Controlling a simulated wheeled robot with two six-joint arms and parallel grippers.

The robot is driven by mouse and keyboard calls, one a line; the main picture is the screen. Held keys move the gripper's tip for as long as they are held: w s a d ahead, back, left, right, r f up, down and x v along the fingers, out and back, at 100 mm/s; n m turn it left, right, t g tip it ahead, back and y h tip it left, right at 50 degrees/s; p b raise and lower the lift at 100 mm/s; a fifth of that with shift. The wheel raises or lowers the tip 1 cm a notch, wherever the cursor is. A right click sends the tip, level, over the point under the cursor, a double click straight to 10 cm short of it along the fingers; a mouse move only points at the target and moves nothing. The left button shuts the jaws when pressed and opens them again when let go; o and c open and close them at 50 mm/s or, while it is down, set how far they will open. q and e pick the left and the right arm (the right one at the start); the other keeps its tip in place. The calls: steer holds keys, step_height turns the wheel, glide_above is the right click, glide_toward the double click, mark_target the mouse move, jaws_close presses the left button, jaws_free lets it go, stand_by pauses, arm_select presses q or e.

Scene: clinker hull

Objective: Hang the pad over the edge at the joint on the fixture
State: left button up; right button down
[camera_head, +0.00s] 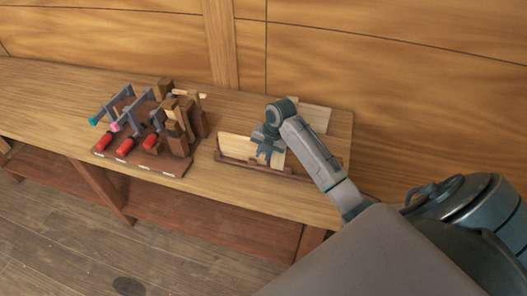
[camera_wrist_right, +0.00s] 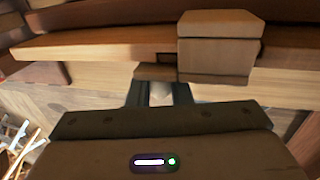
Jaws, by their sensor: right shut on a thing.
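The fixture (camera_head: 235,147), with pale boards standing in a dark base, is on the right part of the bench in the head view. My right gripper (camera_head: 264,150) is at its front board, hiding part of it. In the right wrist view a brown block, which looks like the pad (camera_wrist_right: 218,48), sits across the edge of a long pale board (camera_wrist_right: 105,42). A small brown piece (camera_wrist_right: 157,72) lies at the tips of my right gripper (camera_wrist_right: 159,92), beside the block; I cannot tell whether they are joined. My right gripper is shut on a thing. My left gripper is not in view.
A tool rack (camera_head: 145,160) with red handles, grey clamps and brown wooden blocks stands left of the fixture. The bench top (camera_head: 245,110) has free room between them and along its front. The plank wall (camera_head: 380,80) rises close behind.

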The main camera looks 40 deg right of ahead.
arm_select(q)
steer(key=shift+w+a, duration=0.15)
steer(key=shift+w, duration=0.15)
arm_select(e)
steer(key=shift+f, duration=0.2)
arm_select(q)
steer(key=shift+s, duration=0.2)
arm_select(e)
steer(key=c, duration=1.2)
jaws_free()
steer(key=shift+c, duration=0.2)
arm_select(q)
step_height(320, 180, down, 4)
steer(key=b, duration=0.4)
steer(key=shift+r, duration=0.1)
arm_select(e)
steer(key=v, duration=1)
steer(key=shift+r, duration=0.35)
